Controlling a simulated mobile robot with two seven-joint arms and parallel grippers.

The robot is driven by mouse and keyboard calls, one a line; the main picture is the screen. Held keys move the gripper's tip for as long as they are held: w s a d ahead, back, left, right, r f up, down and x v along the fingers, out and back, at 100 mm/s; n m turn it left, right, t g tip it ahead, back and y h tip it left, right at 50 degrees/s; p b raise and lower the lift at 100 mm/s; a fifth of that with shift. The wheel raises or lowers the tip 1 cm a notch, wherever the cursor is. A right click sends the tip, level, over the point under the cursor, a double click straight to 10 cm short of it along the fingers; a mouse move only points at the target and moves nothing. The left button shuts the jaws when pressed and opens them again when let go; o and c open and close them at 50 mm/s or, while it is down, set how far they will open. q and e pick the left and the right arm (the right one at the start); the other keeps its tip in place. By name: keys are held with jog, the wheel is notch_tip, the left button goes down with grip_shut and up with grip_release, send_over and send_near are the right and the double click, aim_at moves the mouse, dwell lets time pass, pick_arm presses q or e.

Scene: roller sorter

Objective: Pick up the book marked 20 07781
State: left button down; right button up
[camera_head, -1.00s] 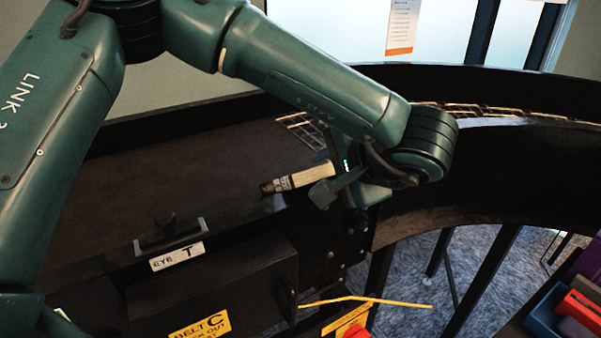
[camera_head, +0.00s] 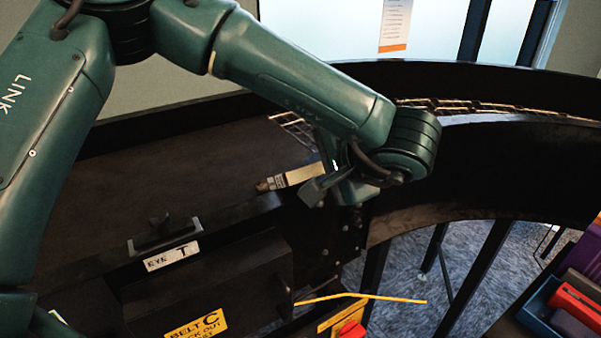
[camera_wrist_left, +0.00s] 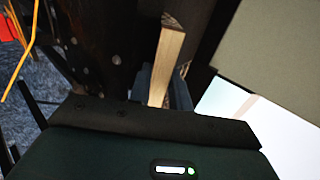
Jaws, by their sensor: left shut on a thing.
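The book (camera_head: 290,179) is a thin volume with pale page edges and a dark end with small light print, too small to read. It is at the inner edge of the dark belt in the head view. My left gripper (camera_head: 322,184) is shut on its right end. In the left wrist view the book (camera_wrist_left: 168,55) shows its pale page edge, running up from the dark finger of my left gripper (camera_wrist_left: 170,88). I cannot tell whether the book touches the belt. My right gripper is not in view.
The dark belt bed (camera_head: 160,175) has a raised rim and a handle (camera_head: 165,236) at its front. A curved roller track (camera_head: 490,112) continues right. A blue bin (camera_head: 540,305) with several books stands at lower right. A yellow cord (camera_head: 360,297) hangs near a red button (camera_head: 352,330).

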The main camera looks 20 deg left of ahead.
pick_arm(q)
jog(key=shift+r, duration=0.15)
notch_tip(320, 180, up, 10)
jog(key=shift+b, duration=0.4)
jog(key=c, duration=1.9)
grip_release()
grip_shut()
